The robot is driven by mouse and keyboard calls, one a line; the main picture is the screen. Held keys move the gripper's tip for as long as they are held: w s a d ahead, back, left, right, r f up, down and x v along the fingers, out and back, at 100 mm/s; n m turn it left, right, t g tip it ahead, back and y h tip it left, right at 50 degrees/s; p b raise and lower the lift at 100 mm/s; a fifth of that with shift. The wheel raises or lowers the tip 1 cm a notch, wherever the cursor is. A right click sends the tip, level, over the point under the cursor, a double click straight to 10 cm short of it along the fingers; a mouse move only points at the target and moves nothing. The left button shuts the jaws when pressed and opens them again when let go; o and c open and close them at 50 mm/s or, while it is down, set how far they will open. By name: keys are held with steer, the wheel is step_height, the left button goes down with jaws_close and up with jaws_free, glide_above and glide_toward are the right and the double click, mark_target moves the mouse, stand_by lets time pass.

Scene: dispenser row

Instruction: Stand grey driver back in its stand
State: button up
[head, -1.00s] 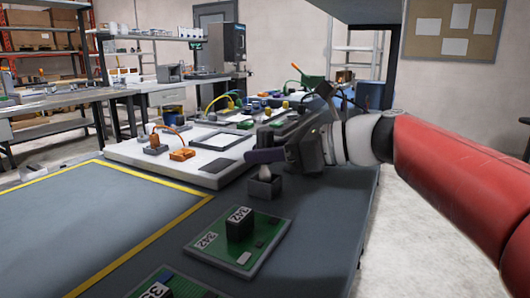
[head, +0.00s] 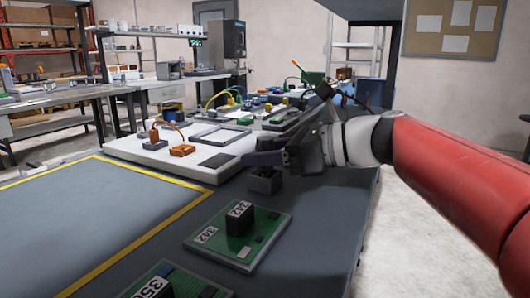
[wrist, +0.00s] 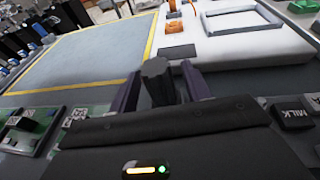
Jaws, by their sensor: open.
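The grey driver (wrist: 156,85) shows in the wrist view as a dark, faceted handle between the two purple fingers, with gaps on its sides. My gripper (wrist: 162,88) is open around it. In the head view my gripper (head: 262,160) is just above the small dark stand (head: 264,182), which is on the dark bench. The fingers and stand hide most of the driver there, so how deep it sits cannot be seen fully. The stand is hidden in the wrist view.
A green board (head: 238,240) with a black block labelled 342 lies in front of the stand. A white platform (head: 150,158) with an orange part is behind to the left. A yellow-bordered area (head: 90,220) at left is clear.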

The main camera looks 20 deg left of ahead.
steer(key=r+v, duration=0.1)
steer(key=v, duration=1.1)
steer(key=shift+d, duration=0.1)
